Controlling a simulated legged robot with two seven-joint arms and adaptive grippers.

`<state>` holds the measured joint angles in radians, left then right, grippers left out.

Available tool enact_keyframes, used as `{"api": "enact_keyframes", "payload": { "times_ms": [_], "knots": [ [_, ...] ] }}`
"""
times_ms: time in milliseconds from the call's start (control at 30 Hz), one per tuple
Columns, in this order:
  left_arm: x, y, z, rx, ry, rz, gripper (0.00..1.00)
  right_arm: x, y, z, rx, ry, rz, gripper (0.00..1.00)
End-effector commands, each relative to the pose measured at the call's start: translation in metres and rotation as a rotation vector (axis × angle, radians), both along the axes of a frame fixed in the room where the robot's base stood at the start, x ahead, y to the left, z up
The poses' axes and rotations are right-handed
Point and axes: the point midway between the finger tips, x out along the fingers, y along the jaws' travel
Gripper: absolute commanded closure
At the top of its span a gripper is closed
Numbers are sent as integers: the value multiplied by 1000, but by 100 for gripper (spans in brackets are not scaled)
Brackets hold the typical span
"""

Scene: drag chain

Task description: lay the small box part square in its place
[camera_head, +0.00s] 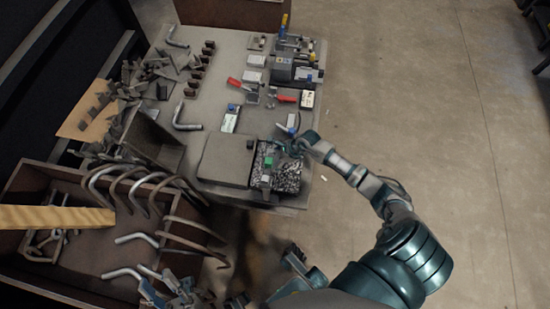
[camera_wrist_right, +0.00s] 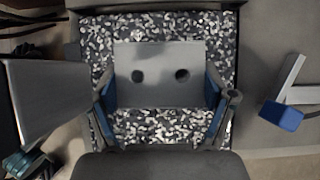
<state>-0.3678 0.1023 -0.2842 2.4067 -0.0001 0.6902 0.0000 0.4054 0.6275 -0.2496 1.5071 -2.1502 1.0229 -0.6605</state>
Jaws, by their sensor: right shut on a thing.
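In the right wrist view, a grey box part with two dark round holes (camera_wrist_right: 160,60) sits between the blue-padded fingers of my right gripper (camera_wrist_right: 160,82), which is shut on it. Below it is a black-and-white speckled bed with a dark rim (camera_wrist_right: 160,128); whether the part touches the bed I cannot tell. In the head view the speckled bed (camera_head: 289,178) is at the near right table corner, and my right gripper (camera_head: 288,148) is over its far side. The part is too small there to make out surely. My left gripper (camera_head: 160,290) is low at the bottom left, its fingers unclear.
A grey flat case or lid (camera_head: 226,161) lies left of the bed on the table (camera_head: 225,60). Red-handled tools (camera_head: 238,84), small boxes and a machine (camera_head: 284,68) stand farther back. A brown crate (camera_head: 80,278) with bent pipes is at the lower left. The floor to the right is clear.

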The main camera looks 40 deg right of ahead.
Motion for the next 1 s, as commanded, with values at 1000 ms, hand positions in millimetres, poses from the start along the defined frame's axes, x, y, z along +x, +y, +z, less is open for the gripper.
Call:
{"api": "enact_keyframes", "payload": {
  "times_ms": [1000],
  "knots": [
    [-1, 0, -8, -2, 9, 0, 60, 0, 0, -10, 0, -1, -1, 60]
  ]
}}
